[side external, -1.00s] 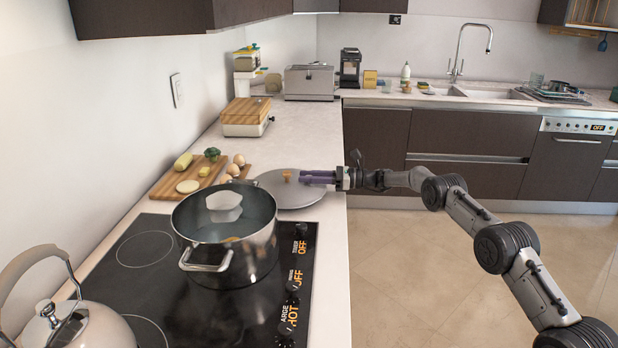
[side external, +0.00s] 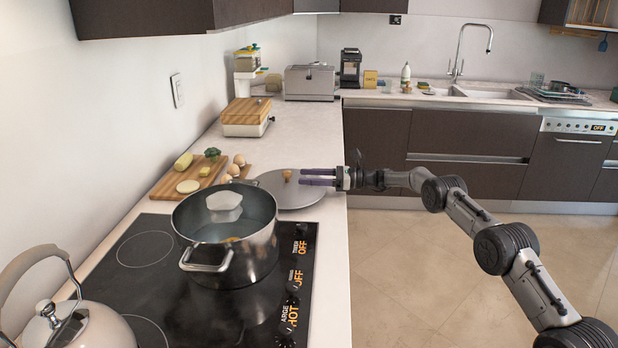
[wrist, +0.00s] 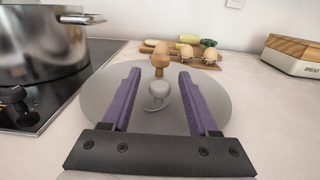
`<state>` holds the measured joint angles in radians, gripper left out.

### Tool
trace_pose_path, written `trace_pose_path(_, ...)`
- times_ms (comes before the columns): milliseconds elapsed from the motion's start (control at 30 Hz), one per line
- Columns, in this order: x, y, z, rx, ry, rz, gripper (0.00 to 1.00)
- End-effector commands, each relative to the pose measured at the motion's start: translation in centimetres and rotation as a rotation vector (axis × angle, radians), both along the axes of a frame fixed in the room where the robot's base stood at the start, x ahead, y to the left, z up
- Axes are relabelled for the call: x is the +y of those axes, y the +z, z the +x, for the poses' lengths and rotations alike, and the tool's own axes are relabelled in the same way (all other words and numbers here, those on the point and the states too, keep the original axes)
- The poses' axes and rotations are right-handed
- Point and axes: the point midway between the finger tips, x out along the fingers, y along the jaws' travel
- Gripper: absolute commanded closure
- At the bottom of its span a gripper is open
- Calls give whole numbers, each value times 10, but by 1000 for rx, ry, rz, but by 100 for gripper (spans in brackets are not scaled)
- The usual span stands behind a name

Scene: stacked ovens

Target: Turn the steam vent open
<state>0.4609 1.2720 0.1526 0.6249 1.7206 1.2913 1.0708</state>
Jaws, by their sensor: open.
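A round grey pot lid (side external: 300,200) lies flat on the counter beyond the stove; it also shows in the wrist view (wrist: 100,96). A wooden knob (wrist: 160,62) stands at its middle. My gripper (side external: 303,177) reaches in from the right over the lid. In the wrist view its purple fingers (wrist: 159,75) are open, one on each side of the grey vent, with gaps on both sides. Whether the fingertips touch the lid cannot be told.
A large steel pot (side external: 226,235) stands on the black stove (side external: 150,262) beside the lid. A cutting board (side external: 165,187) with vegetables and eggs lies behind it. A kettle (side external: 85,325) is at the front left. The counter beyond the lid is clear up to the bread box (side external: 247,128).

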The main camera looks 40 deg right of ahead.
Motion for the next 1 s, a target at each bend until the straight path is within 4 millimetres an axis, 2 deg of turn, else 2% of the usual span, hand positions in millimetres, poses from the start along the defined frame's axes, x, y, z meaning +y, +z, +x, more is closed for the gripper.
trace_pose_path(167,-14,0,-12,1,-4,0,40)
trace_pose_path(633,-82,0,-79,0,-3,0,40)
trace_pose_path(800,-94,0,-92,0,-1,0,40)
trace_pose_path(1000,-98,0,-97,0,1,0,40)
